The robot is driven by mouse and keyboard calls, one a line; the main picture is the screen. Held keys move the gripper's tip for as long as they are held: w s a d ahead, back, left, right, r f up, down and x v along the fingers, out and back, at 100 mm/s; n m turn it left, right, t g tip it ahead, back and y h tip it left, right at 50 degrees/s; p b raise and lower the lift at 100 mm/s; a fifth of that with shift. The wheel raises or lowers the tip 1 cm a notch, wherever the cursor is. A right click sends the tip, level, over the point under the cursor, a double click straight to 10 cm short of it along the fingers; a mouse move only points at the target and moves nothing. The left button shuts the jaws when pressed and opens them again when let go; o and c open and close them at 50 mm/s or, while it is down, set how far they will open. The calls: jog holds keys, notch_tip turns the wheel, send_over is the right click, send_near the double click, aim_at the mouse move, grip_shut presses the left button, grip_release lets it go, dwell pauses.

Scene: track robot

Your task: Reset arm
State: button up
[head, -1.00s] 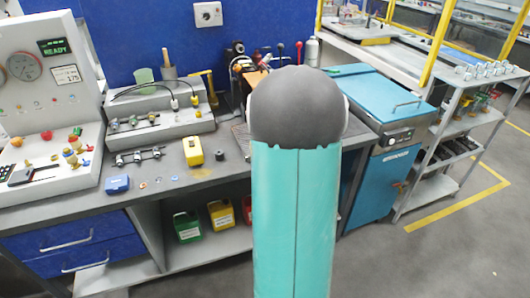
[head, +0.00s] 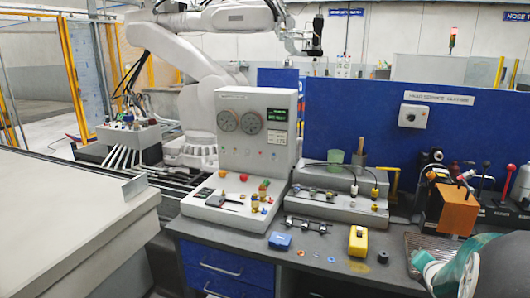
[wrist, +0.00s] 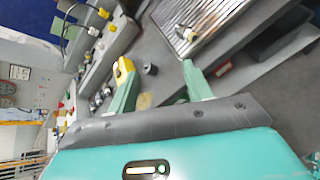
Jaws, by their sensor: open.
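My gripper (wrist: 158,76) shows in the wrist view with its two pale green fingers spread apart. In the head view, a teal and dark grey part of my arm (head: 470,268) sits at the lower right edge, over the right end of the workbench; I cannot make out the fingertips there. A yellow box (head: 358,241) stands on the bench left of my arm, with a small black cylinder (head: 414,256) nearer to it. In the wrist view, the black cylinder (wrist: 150,69) lies beyond the gap between the fingers.
A grey panel with gauges (head: 257,130) and a blue case (head: 280,241) stand on the bench. An orange block (head: 458,208) and red-knobbed levers (head: 486,168) are close behind my arm. A white industrial arm (head: 200,70) stands behind. A ridged metal tray (wrist: 200,22) shows in the wrist view.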

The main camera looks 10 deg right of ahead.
jog(key=s+a+r+m+g+y, duration=0.1)
jog(key=a+r+m, duration=0.4)
jog(key=a, duration=0.4)
jog(key=s+a+r+m+g+y, duration=0.1)
jog(key=a+r+m, duration=0.2)
jog(key=a+m, duration=0.55)
jog(key=s+a+m+g+y, duration=0.1)
jog(key=s+a+m+y, duration=0.1)
jog(key=s+a+m, duration=0.2)
jog(key=s+a+r+m+g+y, duration=0.1)
jog(key=s+a+m, duration=0.4)
jog(key=s+a, duration=0.5)
jog(key=a+y, duration=0.1)
jog(key=a, duration=0.6)
jog(key=shift+r+y, duration=0.3)
